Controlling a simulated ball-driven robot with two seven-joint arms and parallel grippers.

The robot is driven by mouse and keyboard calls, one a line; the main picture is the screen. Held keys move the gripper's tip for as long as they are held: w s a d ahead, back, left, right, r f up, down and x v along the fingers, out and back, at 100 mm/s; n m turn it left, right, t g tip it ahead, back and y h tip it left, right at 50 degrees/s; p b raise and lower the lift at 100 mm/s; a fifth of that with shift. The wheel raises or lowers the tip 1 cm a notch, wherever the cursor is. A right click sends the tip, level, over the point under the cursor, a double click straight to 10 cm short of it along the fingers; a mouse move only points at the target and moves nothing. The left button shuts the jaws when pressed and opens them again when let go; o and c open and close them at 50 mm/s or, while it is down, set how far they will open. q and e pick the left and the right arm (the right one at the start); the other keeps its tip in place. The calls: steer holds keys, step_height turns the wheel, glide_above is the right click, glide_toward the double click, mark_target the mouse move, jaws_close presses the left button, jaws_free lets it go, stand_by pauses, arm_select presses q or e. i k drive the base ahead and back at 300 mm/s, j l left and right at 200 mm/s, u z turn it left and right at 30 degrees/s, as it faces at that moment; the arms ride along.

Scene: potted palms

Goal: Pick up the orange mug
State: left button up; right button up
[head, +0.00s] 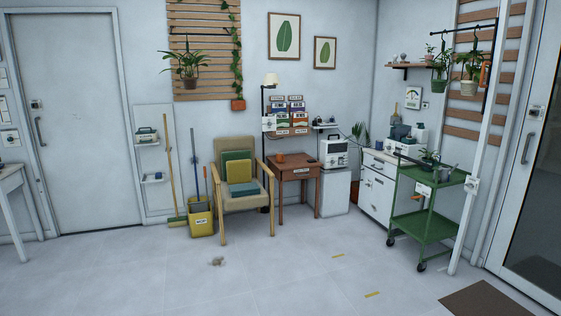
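A small orange object that looks like the orange mug (280,158) stands on the left part of the top of a small brown wooden table (296,170). It is far off and small, so I cannot make out a handle. The table is against the back wall, just right of a wooden armchair (238,189) with green and yellow cushions. Neither of my grippers is in view.
A yellow bucket (201,219) with mops stands left of the chair. A green cart (425,226) and white cabinet (377,192) are on the right. A small grey lump (217,262) lies on the floor. The floor (290,272) in front is mostly clear.

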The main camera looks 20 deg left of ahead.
mark_target(279, 156)
steer(key=i+u, duration=0.45)
steer(key=i, duration=0.25)
steer(key=i+j+u, duration=0.15)
steer(key=i+u, duration=0.15)
steer(key=i, duration=0.9)
steer(key=i+l+u, duration=0.15)
steer(key=i+u, duration=0.15)
steer(key=i, duration=0.9)
steer(key=i+l+z, duration=0.1)
steer(key=i+z, duration=0.2)
steer(key=i, duration=0.25)
steer(key=i+z, duration=0.3)
steer(key=i, duration=0.25)
steer(key=i+j+z, duration=0.3)
steer(key=i, duration=0.25)
steer(key=i+j+z, duration=0.25)
steer(key=i, duration=0.25)
